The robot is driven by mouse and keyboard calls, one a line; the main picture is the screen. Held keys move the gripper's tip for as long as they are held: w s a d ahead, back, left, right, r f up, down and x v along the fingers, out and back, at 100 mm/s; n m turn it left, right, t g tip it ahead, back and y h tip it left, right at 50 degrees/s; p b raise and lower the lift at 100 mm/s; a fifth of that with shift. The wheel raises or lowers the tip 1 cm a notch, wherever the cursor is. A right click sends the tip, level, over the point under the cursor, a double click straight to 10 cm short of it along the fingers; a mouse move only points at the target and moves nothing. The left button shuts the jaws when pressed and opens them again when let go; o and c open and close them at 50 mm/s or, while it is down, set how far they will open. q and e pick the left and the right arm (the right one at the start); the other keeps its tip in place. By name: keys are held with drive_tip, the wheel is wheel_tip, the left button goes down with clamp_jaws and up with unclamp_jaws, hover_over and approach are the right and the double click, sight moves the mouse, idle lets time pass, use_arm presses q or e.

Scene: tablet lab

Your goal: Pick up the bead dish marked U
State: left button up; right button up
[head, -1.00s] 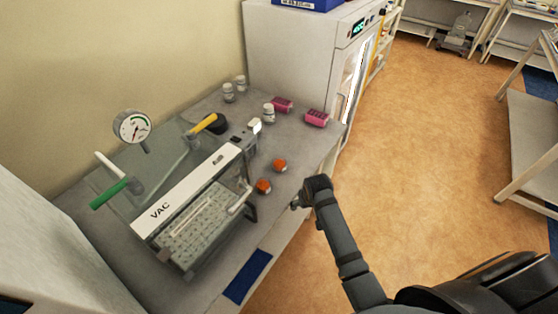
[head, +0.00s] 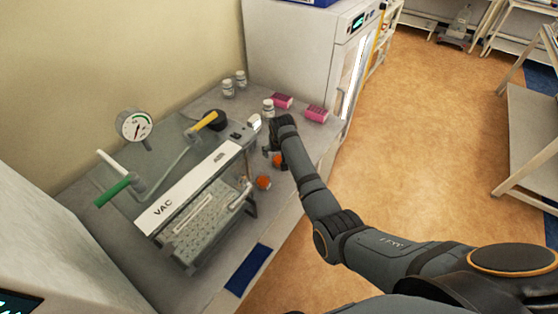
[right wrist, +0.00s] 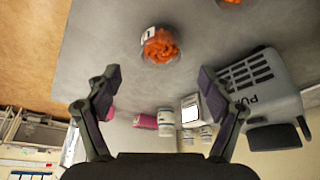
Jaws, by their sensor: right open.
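Two small dishes of orange beads stand on the grey bench. In the head view, the farther dish (head: 278,160) is partly hidden by my right gripper (head: 269,148), and the nearer dish (head: 263,183) stands beside the vacuum unit. In the right wrist view, one dish (right wrist: 160,46) lies ahead of the open fingers (right wrist: 160,88), apart from them. Its white label carries a mark that looks like an upside-down U. The other dish (right wrist: 232,1) is cut off at the top edge, its mark unseen. My right gripper is open and empty. My left gripper is not in view.
The vacuum unit (head: 163,209) stands left of the dishes. White bottles (head: 268,108) and pink racks (head: 317,113) stand behind them. A white cabinet (head: 290,50) rises at the back. The bench front near the blue patch (head: 248,270) is clear.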

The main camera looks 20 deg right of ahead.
sight(279, 158)
drive_tip(key=shift+x, duration=0.8)
drive_tip(key=shift+w+f+p, duration=0.25)
drive_tip(key=shift+f+p, duration=0.1)
drive_tip(key=shift+f, duration=0.1)
drive_tip(key=x, duration=0.4)
drive_tip(key=shift+f+b, duration=0.1)
drive_tip(key=shift+b, duration=0.2)
drive_tip(key=shift+c, duration=1.3)
drive_tip(key=c, duration=1)
drive_tip(key=shift+a, duration=0.1)
